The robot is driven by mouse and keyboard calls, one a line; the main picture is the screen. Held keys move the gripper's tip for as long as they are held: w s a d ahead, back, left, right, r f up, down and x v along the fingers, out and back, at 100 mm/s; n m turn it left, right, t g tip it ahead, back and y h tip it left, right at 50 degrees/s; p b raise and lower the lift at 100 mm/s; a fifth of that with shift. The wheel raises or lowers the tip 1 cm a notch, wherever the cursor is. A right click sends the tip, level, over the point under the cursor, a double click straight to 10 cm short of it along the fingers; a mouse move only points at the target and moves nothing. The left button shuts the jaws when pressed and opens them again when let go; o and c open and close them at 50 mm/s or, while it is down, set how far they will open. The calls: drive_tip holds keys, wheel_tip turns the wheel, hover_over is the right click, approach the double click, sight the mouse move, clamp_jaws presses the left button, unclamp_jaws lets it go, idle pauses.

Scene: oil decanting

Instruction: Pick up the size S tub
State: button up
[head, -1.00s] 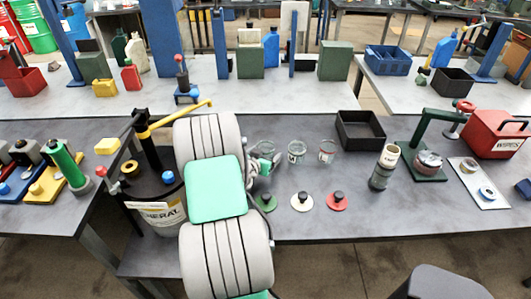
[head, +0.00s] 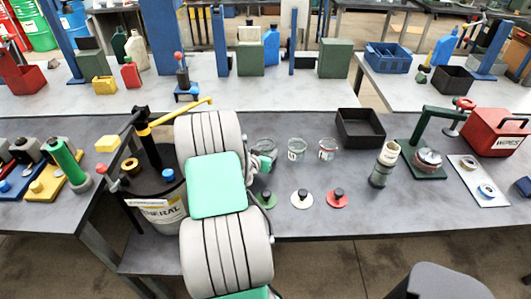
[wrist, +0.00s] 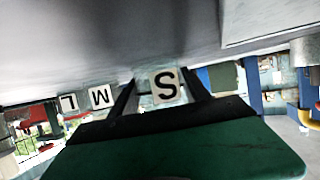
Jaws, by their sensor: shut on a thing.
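The size S tub (head: 264,145) is a clear glass tub, the leftmost of three on the dark workbench. The wrist view shows its white label with a black S (wrist: 167,86) between my two fingers. My gripper (head: 264,163) is at the tub's near side in the head view, shut on it. My gripper and arm hide part of the tub. I cannot tell whether its base is clear of the bench. The M tub (head: 297,150) and the L tub (head: 327,150) stand to its right; their labels also show in the wrist view.
Green (head: 265,200), white (head: 301,199) and red (head: 337,198) knobbed lids lie in front of the tubs. A black tray (head: 360,128) stands behind to the right. A dark drum (head: 160,205) with a yellow-handled pump is at the left. A grey-green cylinder (head: 383,168) stands at the right.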

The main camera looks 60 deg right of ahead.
drive_tip(key=shift+c, duration=0.6)
drive_tip(key=shift+r, duration=0.1)
